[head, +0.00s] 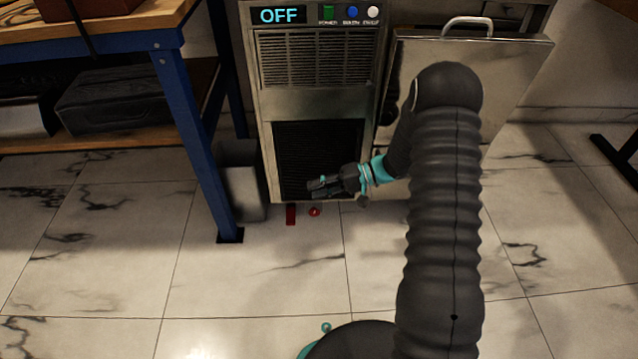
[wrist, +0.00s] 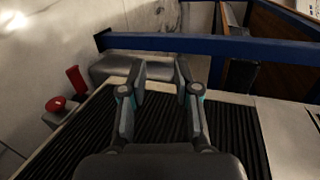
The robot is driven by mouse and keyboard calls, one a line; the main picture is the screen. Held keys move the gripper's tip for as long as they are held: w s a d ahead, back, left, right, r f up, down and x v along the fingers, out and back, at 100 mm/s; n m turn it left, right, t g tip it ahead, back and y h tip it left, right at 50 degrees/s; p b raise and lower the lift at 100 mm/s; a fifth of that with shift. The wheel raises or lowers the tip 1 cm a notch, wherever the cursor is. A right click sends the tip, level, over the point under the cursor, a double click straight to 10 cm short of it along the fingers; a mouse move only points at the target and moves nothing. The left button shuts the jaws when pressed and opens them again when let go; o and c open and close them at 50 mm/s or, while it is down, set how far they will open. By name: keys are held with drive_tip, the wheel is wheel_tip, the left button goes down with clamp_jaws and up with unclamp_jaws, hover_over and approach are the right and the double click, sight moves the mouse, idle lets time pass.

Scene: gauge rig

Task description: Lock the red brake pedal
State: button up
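A flat red rectangular piece (head: 291,215), which looks like the brake pedal, sticks out at the foot of the metal machine, just above the floor. It also shows at the left of the wrist view (wrist: 76,79). A small round red piece (head: 314,211) is right beside it, and shows in the wrist view too (wrist: 56,104). I cannot tell how the two are joined. My gripper (head: 318,186) is in front of the machine's lower grille, a little above both red pieces and touching neither. In the wrist view its fingers (wrist: 161,82) are apart with nothing between them.
The machine (head: 312,104) has an OFF display (head: 279,15) and several buttons. A metal panel with a handle (head: 510,60) is to its right. A blue-legged workbench (head: 185,110) and a grey bin (head: 242,180) stand left. The tiled floor in front is clear.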

drive_tip(key=shift+s+r+h, duration=0.2)
drive_tip(key=shift+s+r, duration=0.1)
drive_tip(key=shift+r, duration=0.35)
drive_tip(key=shift+s+r+h, duration=0.2)
drive_tip(key=shift+s+r, duration=0.05)
drive_tip(key=shift+r, duration=0.4)
drive_tip(key=s+d+f+m+g+h, duration=0.2)
drive_tip(key=s+f+m+h, duration=0.15)
drive_tip(key=s, duration=0.25)
drive_tip(key=s+d+r+g+h, duration=0.1)
drive_tip(key=s+d+r+h, duration=0.15)
drive_tip(key=s+r, duration=0.2)
drive_tip(key=s+d+r+n+t+h+p, duration=0.1)
drive_tip(key=s+r, duration=0.4)
drive_tip(key=r, duration=0.5)
drive_tip(key=s+d+r+n+t+h+p, duration=0.1)
drive_tip(key=s+d+r+t+h+p, duration=0.2)
drive_tip(key=r, duration=0.7)
drive_tip(key=s+d+r+n+t+h+p, duration=0.1)
drive_tip(key=s+r+t+h+p, duration=0.1)
drive_tip(key=s+r+t, duration=0.3)
drive_tip(key=s+r+h, duration=0.1)
drive_tip(key=s+r, duration=0.3)
drive_tip(key=r, duration=0.1)
drive_tip(key=shift+s+d+n+h, duration=0.25)
drive_tip(key=shift+d+n+h, duration=0.05)
drive_tip(key=shift+d+n, duration=0.1)
